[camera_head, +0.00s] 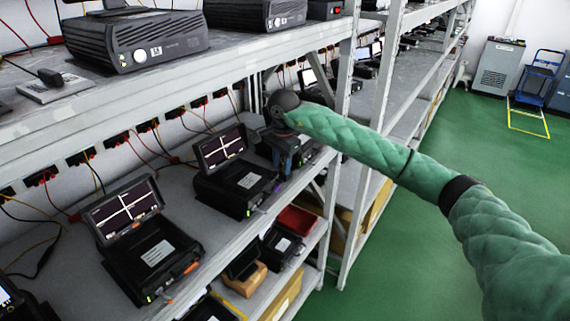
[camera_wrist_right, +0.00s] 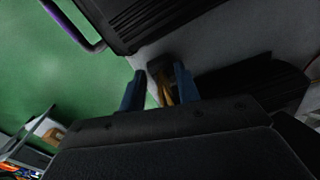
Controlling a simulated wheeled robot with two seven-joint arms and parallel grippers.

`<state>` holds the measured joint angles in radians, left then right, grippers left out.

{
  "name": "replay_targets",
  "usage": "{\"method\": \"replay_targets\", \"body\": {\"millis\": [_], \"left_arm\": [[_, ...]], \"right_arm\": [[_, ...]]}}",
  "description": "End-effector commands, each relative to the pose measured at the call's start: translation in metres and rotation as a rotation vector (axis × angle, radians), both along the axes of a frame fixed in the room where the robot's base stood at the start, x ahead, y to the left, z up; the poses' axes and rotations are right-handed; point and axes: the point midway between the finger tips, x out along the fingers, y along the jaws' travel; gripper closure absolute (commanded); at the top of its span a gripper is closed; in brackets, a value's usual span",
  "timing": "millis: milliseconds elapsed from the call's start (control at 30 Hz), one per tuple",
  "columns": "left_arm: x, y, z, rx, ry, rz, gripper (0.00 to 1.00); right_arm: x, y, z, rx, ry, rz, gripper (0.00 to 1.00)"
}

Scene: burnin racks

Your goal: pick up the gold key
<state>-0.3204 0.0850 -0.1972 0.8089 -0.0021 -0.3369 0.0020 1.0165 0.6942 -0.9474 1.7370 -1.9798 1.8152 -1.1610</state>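A small gold-brown object (camera_wrist_right: 163,88), with a dark upper end, shows between my fingers in the right wrist view. It may be the gold key, but it is too dark to be sure. My right gripper (camera_wrist_right: 158,88) has its two blue fingers apart, one on each side of it, with some gap showing. In the head view my right gripper (camera_head: 284,162) points down at the middle shelf, just right of a black device with a tilted screen (camera_head: 222,147). The key does not show there; the gripper hides that spot. My left gripper is not in view.
Another black device with a screen (camera_head: 127,208) stands further left on the middle shelf (camera_head: 205,222). The upper shelf (camera_head: 140,92) runs above it, close to my green right arm. A lower shelf holds a red bin (camera_head: 297,220). Green floor (camera_head: 400,250) is clear to the right.

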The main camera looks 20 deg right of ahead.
Motion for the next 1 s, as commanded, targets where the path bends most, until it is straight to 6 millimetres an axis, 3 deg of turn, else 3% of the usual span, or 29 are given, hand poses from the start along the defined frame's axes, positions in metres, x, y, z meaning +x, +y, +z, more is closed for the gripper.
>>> {"method": "replay_targets", "body": {"millis": [33, 200, 667, 933, 1000], "left_arm": [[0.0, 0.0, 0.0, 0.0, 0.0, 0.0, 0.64], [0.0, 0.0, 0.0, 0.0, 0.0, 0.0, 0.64], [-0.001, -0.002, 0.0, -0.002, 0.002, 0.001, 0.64], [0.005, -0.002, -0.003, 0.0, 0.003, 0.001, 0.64], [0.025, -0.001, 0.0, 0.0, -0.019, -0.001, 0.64]], "right_arm": [[0.0, 0.0, 0.0, 0.0, 0.0, 0.0, 0.67], [0.0, 0.0, 0.0, 0.0, 0.0, 0.0, 1.0], [0.0, 0.0, 0.004, 0.0, 0.0, 0.0, 1.0], [0.0, -0.001, 0.045, -0.001, -0.004, 0.001, 1.0], [-0.005, -0.021, 0.05, -0.002, -0.002, -0.003, 1.0]]}}
